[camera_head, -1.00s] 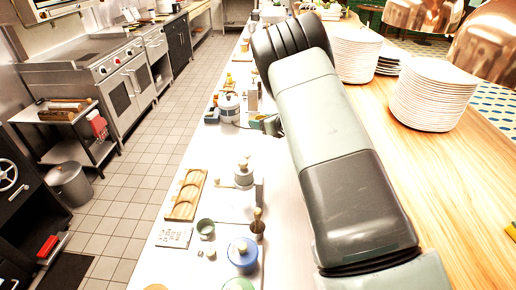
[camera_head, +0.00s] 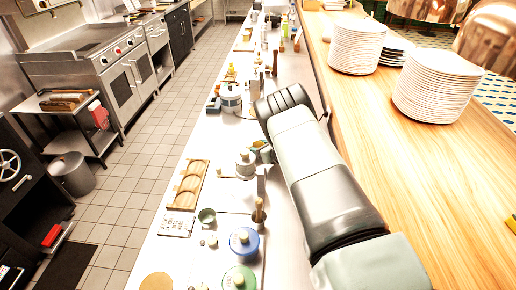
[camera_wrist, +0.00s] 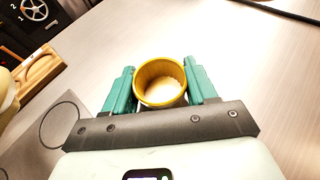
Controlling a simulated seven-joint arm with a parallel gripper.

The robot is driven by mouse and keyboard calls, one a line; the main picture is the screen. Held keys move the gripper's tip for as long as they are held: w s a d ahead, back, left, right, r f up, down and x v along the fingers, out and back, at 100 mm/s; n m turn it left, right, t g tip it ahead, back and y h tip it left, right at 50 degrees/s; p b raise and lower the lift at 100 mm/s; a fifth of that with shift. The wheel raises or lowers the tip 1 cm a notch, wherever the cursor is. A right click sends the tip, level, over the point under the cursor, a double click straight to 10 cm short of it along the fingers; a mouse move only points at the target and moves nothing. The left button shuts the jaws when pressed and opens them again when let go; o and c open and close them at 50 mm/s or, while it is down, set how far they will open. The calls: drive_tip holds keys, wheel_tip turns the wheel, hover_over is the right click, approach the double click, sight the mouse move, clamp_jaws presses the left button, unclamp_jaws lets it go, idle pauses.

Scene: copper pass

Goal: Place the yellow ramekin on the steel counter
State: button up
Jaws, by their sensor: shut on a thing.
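The yellow ramekin (camera_wrist: 160,84) sits upright between the teal fingers of my gripper (camera_wrist: 161,88) in the wrist view. It is round, with a pale inside, and the fingers press on it from both sides. In the head view my gripper (camera_head: 259,149) is over the long steel counter (camera_head: 221,138), and my arm hides most of it and the ramekin. The counter's bare surface also fills the upper right of the wrist view (camera_wrist: 245,65). I cannot tell whether the ramekin's base touches the counter.
A grey lidded pot (camera_head: 244,164) and a wooden board with round recesses (camera_head: 188,186) are left of my gripper. Plate stacks (camera_head: 355,47) stand on the wooden ledge to the right.

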drive_tip(key=shift+f, duration=0.2)
drive_tip(key=shift+f, duration=0.1)
drive_tip(key=o, duration=1.2)
drive_tip(key=shift+c, duration=0.2)
